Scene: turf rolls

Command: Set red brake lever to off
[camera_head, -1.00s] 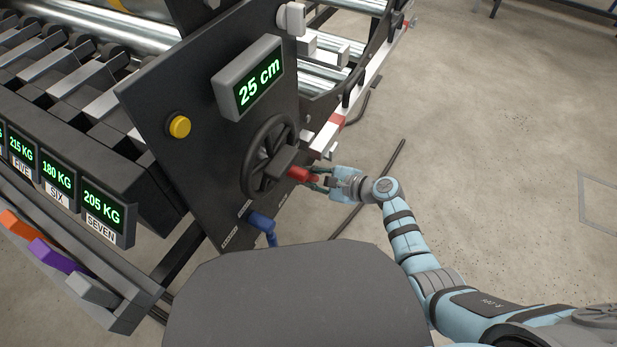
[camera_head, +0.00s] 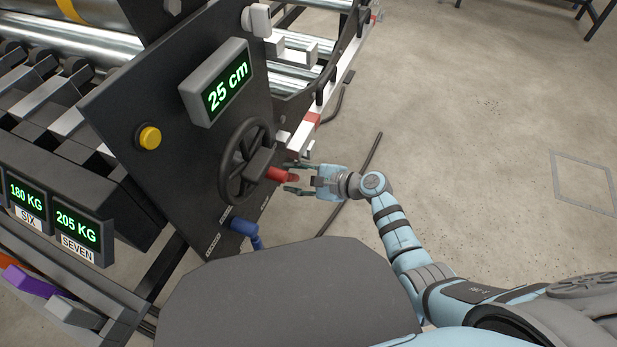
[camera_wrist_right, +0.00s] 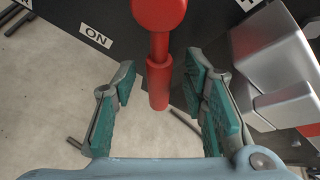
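The red brake lever (camera_head: 279,174) sticks out from the black panel beside the handwheel. In the right wrist view the red lever (camera_wrist_right: 159,50) hangs down from a round red head, and its end lies between my fingers. An "ON" label (camera_wrist_right: 95,35) is to its left; no "OFF" label is readable. My right gripper (camera_head: 290,177) is open around the lever's end, with a gap on both sides. Its teal fingers also show open in the right wrist view (camera_wrist_right: 161,88). My left gripper is out of view.
A black handwheel (camera_head: 229,187) sits on the black panel (camera_head: 112,100), with a "25 cm" display (camera_head: 228,83) and a yellow button (camera_head: 148,137). A blue handle (camera_head: 246,231) is below the wheel. Metal rails stand close behind the gripper. The floor to the right is clear.

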